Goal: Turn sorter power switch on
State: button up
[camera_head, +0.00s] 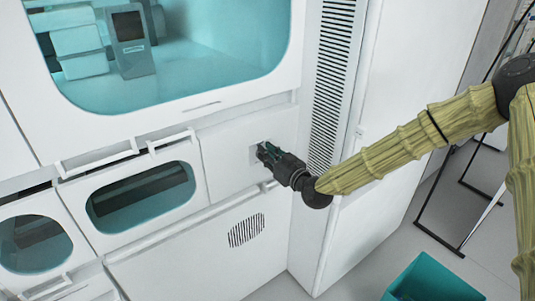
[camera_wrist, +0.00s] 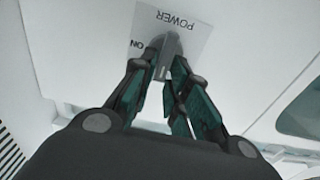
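The sorter power switch (camera_wrist: 169,47) is a grey knob on a white plate (camera_wrist: 190,39) in the wrist view. The plate's lettering shows upside down: POWER above the knob and ON to its left. The knob stands roughly upright in the picture, not pointing at ON. My gripper (camera_wrist: 164,64) has its dark green fingertips on both sides of the knob, seemingly touching it. In the head view my gripper (camera_head: 264,149) reaches the white front panel and hides most of the plate and the knob.
The white machine has a large teal window (camera_head: 190,55) above and a smaller window (camera_head: 140,196) with handles at left. A vented column (camera_head: 333,75) stands right of the switch. A teal bin (camera_head: 436,277) sits on the floor at lower right.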

grip_shut()
jog(key=shift+d+m+b, duration=0.1)
jog(key=shift+m+b, duration=0.2)
jog(key=shift+w+d+f+m+b, duration=0.3)
jog(key=shift+m+b, duration=1.6)
jog(key=shift+m, duration=0.95)
jog(key=shift+w+d+f+m+b, duration=0.1)
jog(key=shift+d+f+m+b, duration=0.25)
jog(key=shift+m+b, duration=2.1)
jog(key=shift+w+d+f+m+b, duration=0.3)
jog(key=shift+m+b, duration=1.1)
jog(key=shift+m, duration=1.9)
jog(key=shift+s+a+f, duration=0.1)
jog(key=shift+a, duration=0.05)
jog(key=o, duration=0.6)
grip_release()
jog(key=shift+c, duration=0.2)
